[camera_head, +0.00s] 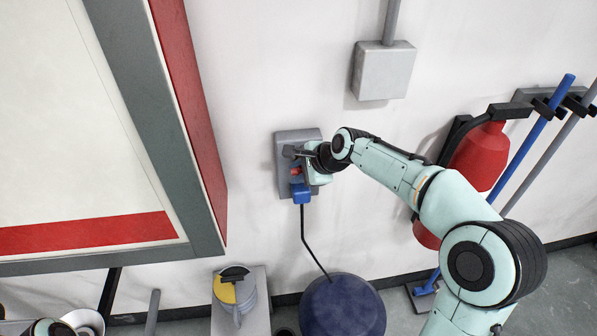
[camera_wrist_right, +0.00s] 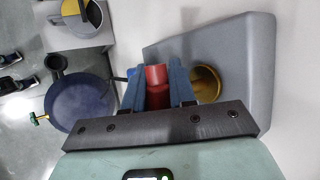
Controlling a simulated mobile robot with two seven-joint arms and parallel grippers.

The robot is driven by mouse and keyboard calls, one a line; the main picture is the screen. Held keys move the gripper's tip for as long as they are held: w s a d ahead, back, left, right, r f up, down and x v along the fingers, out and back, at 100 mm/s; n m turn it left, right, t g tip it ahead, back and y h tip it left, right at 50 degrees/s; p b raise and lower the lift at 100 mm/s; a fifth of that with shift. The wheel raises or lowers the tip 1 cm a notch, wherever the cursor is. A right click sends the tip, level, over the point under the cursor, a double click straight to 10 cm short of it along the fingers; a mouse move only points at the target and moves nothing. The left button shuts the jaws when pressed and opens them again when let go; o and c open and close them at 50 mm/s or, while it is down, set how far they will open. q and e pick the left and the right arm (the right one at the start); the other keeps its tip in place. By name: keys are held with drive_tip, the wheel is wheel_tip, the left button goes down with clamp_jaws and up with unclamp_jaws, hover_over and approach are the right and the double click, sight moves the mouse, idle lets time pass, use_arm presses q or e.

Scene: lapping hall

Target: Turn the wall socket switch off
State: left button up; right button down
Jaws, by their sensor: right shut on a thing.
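The wall socket (camera_head: 284,180) is a grey box on the white wall, left of centre in the head view. It fills the upper right of the right wrist view (camera_wrist_right: 247,60). A red switch (camera_head: 296,171) sits on its front, partly hidden by my gripper. My right gripper (camera_head: 294,160) is at the socket, and its two fingers are closed on either side of the red switch (camera_wrist_right: 157,77). A blue plug (camera_head: 301,193) sits at the socket's lower end with a black cable hanging down. A round brass-coloured part (camera_wrist_right: 207,84) shows beside one finger. My left gripper is not visible.
A grey junction box (camera_head: 383,70) is above on the wall. A red extinguisher (camera_head: 480,155) and long-handled tools (camera_head: 535,135) hang at right. A large red-and-grey framed panel (camera_head: 185,90) stands left. A dark blue round object (camera_head: 342,305) is below.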

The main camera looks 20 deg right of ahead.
drive_tip(key=shift+r, duration=0.1)
drive_tip(key=c, duration=1)
unclamp_jaws()
drive_tip(key=shift+c, duration=0.2)
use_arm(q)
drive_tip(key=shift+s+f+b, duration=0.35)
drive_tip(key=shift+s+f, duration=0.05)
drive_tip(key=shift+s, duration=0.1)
use_arm(e)
drive_tip(key=v, duration=1.3)
drive_tip(key=shift+s+r, duration=0.1)
